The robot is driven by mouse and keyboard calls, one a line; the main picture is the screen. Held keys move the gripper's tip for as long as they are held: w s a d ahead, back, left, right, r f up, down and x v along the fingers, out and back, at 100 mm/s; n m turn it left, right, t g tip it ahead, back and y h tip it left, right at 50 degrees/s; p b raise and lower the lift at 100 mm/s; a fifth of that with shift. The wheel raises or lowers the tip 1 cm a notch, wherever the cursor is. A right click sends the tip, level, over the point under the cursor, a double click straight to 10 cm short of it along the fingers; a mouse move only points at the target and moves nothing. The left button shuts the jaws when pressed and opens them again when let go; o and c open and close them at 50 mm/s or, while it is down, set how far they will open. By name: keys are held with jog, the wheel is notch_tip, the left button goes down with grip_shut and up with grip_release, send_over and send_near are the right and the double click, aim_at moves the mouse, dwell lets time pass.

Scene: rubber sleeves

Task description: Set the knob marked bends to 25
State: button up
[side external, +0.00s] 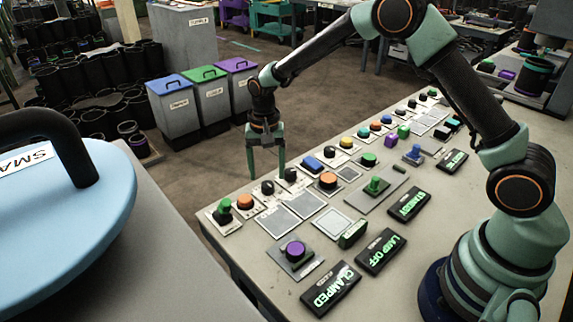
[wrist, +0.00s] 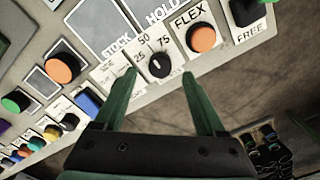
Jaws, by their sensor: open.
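A round black knob (wrist: 159,65) with a white mark sits on a white plate in the wrist view. Its scale reads 25, 50 and 75; the mark appears to be on the scale side, but I cannot tell its exact value. Any name on this plate is hidden or unreadable, so I cannot confirm "bends". In the side view the knob (side external: 267,187) is in the near row of the panel. My gripper (wrist: 159,75) is open, its fingers on either side of the knob and apart from it. In the side view my gripper (side external: 267,176) points down just above the row.
An orange FLEX button (wrist: 202,38) stands close right of the right finger. A black FREE control (wrist: 247,10) is beyond it. A blue switch (wrist: 88,102) lies left of the left finger. Lit displays, such as CLAMPED (side external: 331,288), lie on the panel.

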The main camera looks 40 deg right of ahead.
aim_at(267, 184)
jog(key=shift+f, duration=1.9)
grip_shut()
jog(key=n, duration=0.6)
jog(key=shift+n, duration=0.3)
jog(key=n, duration=0.5)
jog(key=shift+r, duration=0.1)
jog(key=shift+n, duration=0.3)
